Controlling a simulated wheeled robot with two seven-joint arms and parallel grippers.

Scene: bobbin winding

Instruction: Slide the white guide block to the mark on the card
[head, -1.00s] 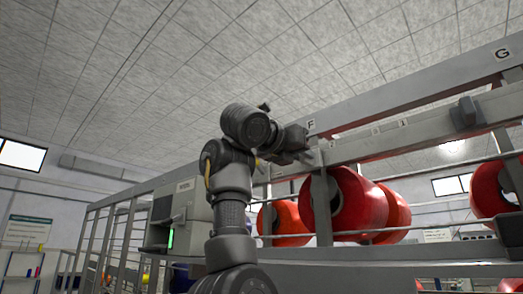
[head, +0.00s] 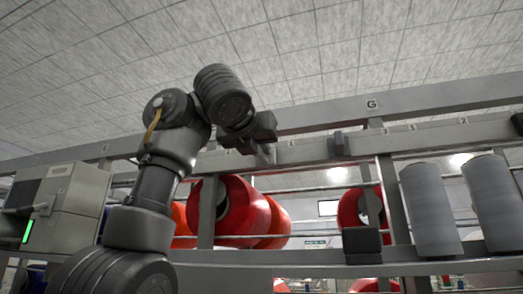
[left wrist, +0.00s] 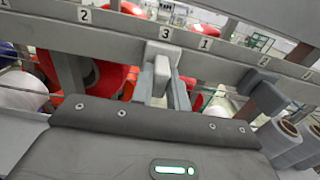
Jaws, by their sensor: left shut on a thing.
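The white guide block (left wrist: 161,68) shows in the left wrist view, on the numbered rail (left wrist: 110,38). My left gripper (head: 264,146) is at the rail in the head view, above a red spool, and is shut on the block. In the left wrist view the block lies just below the number 3 and left of the number 1. In the head view the gripper hides the block. I cannot tell which number is the mark. My right gripper is not in view.
A dark block (head: 338,143) sits on the rail to the right of my gripper, below the label G (head: 372,104). Red spools (head: 234,210) hang below the rail. Grey bobbins (head: 430,205) stand at the right. The rail between gripper and dark block looks clear.

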